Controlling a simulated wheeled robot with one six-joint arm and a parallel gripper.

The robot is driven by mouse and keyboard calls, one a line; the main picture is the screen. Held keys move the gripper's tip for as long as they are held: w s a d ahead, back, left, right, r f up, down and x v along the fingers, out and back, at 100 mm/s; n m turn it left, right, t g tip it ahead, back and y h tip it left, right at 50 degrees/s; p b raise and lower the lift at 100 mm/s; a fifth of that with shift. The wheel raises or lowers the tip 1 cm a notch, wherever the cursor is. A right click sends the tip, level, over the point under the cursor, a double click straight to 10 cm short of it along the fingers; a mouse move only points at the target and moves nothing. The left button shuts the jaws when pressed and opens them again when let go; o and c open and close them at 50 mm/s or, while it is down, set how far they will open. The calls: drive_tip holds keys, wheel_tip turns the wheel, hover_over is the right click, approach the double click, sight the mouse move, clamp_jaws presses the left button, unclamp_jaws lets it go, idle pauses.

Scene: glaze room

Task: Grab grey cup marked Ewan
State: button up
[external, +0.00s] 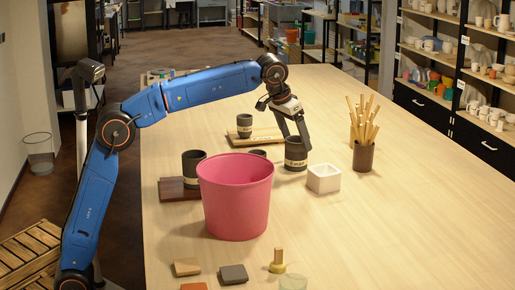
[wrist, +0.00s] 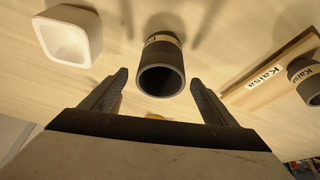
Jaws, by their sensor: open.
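A dark grey cup (external: 295,158) with a pale name band stands upright on the table. The wrist view shows the same cup (wrist: 162,80), its band starting with what looks like an E; the rest is hard to read. My gripper (external: 299,133) reaches down at this cup from above. In the wrist view my gripper (wrist: 159,78) is open, with one finger on each side of the cup's rim and gaps between. I cannot tell how far the fingertips reach down past the rim.
A white square pot (external: 323,178) stands close right of the cup. A pink bucket (external: 236,200) is in front, partly hiding another cup (external: 257,152). Similar grey cups stand on a dark board (external: 172,190) and on a light board marked Kaisa (wrist: 270,75). A stick holder (external: 363,156) stands right.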

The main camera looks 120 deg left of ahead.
sight(300, 151)
drive_tip(key=shift+x, duration=3.1)
drive_tip(key=shift+s+d+f, duration=0.1)
drive_tip(key=shift+s, duration=0.05)
drive_tip(key=c, duration=1.3)
drive_tip(key=shift+c, duration=0.2)
